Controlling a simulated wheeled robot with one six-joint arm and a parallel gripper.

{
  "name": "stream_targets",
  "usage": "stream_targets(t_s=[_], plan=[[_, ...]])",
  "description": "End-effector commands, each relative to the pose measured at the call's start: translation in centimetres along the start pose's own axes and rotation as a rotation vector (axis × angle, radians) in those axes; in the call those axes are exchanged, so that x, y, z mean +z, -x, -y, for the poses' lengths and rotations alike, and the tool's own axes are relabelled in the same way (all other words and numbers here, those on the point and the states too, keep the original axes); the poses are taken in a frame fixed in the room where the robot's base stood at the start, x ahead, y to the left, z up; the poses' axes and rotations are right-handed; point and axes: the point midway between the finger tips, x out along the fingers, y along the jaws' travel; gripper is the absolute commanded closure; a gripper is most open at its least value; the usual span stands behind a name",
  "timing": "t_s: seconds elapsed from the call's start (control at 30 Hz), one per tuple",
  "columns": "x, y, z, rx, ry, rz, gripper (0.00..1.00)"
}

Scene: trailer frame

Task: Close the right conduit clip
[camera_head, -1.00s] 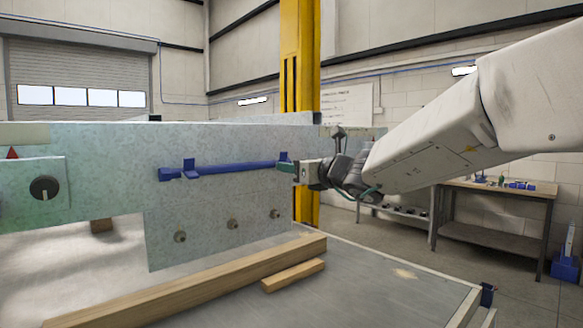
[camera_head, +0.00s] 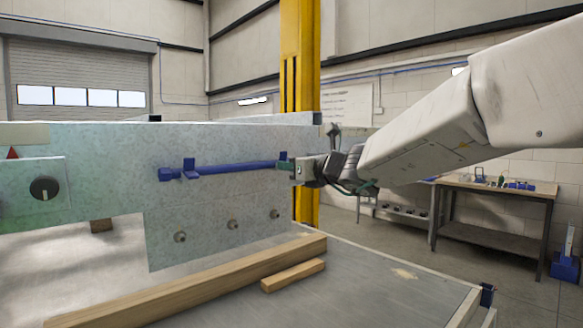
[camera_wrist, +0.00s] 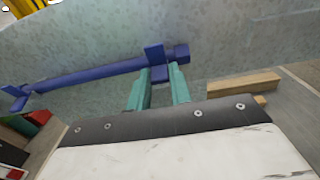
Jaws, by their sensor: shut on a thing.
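A blue conduit (camera_head: 235,168) runs level along the speckled pale panel (camera_head: 215,140); it also shows in the wrist view (camera_wrist: 95,73). The right conduit clip (camera_wrist: 154,52) is blue and sits near the conduit's right end, with a flat tab standing up above the conduit. My gripper (camera_head: 286,167) is at this clip, its green fingers (camera_wrist: 159,71) shut on a blue part of it just below the conduit. In the head view the fingers hide most of the clip. I cannot tell whether it is latched.
Several round studs (camera_head: 233,224) stick out of the panel below. Wooden beams (camera_head: 200,288) lie on the bed in front. A yellow post (camera_head: 299,60) stands behind. A workbench (camera_head: 495,190) is at the right.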

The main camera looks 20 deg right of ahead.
Motion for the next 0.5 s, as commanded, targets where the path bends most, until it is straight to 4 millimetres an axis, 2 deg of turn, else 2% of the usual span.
stream_targets(t_s=[0.5], plan=[[1.4,0.0,0.1,-0.002,0.006,-0.273,1.0]])
